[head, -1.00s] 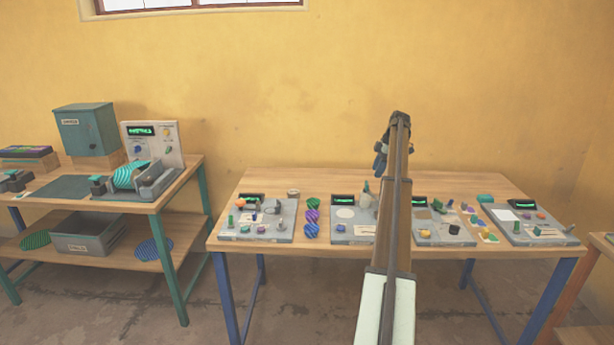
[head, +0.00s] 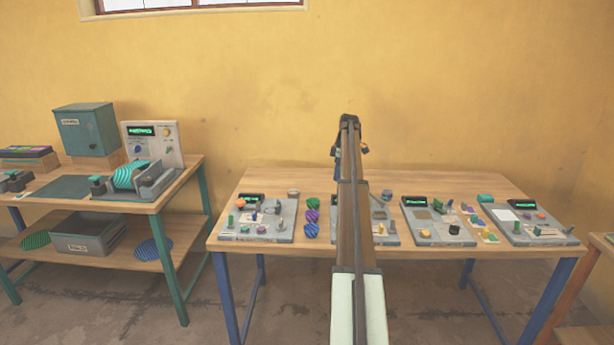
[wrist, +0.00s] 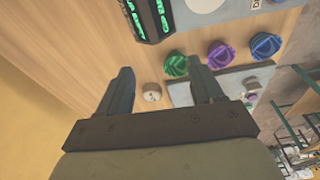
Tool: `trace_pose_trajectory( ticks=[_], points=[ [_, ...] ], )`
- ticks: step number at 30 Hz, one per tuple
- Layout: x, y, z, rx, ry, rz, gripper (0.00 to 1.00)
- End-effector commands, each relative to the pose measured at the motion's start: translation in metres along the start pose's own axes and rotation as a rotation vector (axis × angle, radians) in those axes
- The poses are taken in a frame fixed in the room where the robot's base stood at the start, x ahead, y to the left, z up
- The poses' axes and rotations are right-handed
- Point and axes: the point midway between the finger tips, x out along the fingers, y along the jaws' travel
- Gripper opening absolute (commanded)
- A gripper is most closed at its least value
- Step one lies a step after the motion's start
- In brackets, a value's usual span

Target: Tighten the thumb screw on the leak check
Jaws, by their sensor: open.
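I cannot tell which station is the leak check; the labels are too small to read. Several grey boards with small displays stand on the right table: a left board (head: 284,236), a second board (head: 390,241) largely hidden by my arm, a third board (head: 412,240) and a far-right board (head: 507,236). Each shown board bears small coloured knobs and parts; no thumb screw can be made out for certain. My gripper (wrist: 162,88) is open and empty above the table's back part. A small beige round piece (wrist: 152,93) shows between its fingers, apart from them and lower down.
Green (wrist: 177,64), purple (wrist: 221,54) and blue (wrist: 265,45) ribbed pieces stand in a row between the left and second boards. A separate bench (head: 195,172) at left holds a panel and cabinet. The yellow wall is behind.

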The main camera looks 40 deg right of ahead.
Motion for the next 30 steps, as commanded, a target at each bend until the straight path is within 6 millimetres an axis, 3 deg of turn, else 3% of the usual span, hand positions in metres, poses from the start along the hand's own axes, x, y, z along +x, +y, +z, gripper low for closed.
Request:
trace_pose_trajectory(
  ticks=[18,30],
  points=[
    [0.025,-0.018,-0.093,0.016,-0.079,0.048,0.66],
    [0.032,-0.025,-0.119,0.022,-0.101,0.066,0.66]
  ],
)
